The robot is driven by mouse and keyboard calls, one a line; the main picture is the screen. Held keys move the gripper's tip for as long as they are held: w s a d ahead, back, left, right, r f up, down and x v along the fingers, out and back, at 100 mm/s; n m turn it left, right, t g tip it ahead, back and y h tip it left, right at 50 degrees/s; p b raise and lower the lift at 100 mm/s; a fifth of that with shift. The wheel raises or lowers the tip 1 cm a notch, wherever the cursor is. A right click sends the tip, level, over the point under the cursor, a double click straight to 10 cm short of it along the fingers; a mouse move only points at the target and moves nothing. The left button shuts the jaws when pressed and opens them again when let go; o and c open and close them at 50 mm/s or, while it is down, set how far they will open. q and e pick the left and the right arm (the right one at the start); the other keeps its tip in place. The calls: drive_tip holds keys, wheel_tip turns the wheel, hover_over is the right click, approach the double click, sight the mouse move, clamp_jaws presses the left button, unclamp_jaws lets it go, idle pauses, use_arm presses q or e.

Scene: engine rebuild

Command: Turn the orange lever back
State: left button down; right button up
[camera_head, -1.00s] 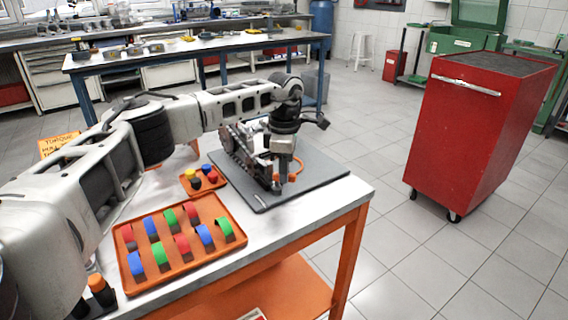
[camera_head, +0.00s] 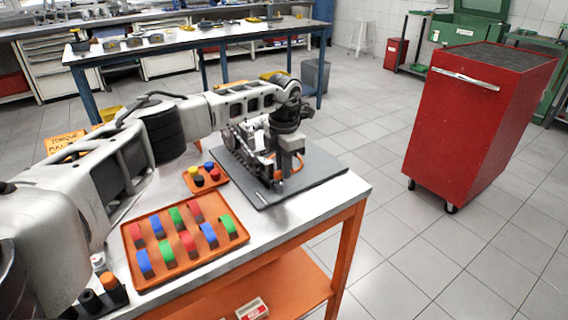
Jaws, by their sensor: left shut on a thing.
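The grey metal engine assembly (camera_head: 246,147) stands on a dark grey mat (camera_head: 322,170) on the workbench. The orange lever (camera_head: 298,162) is at its right side, mostly hidden behind my left gripper; only a little orange shows. My left gripper (camera_head: 283,172) points down at the right end of the engine and is shut on the orange lever, though its fingertips are small and partly hidden here. My right gripper is not in view.
An orange tray (camera_head: 186,262) of red, blue and green curved pieces lies at the bench's front left. A smaller orange tray (camera_head: 205,178) with colored caps sits behind it. Dark cylinders stand at the left. A red cabinet (camera_head: 470,130) stands right, across clear floor.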

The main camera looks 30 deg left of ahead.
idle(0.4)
use_arm(q)
drive_tip(key=c, duration=1.4)
unclamp_jaws()
drive_tip(key=shift+r, duration=0.15)
wheel_tip(320, 180, up, 16)
drive_tip(key=shift+b, duration=0.35)
drive_tip(key=shift+f, duration=0.25)
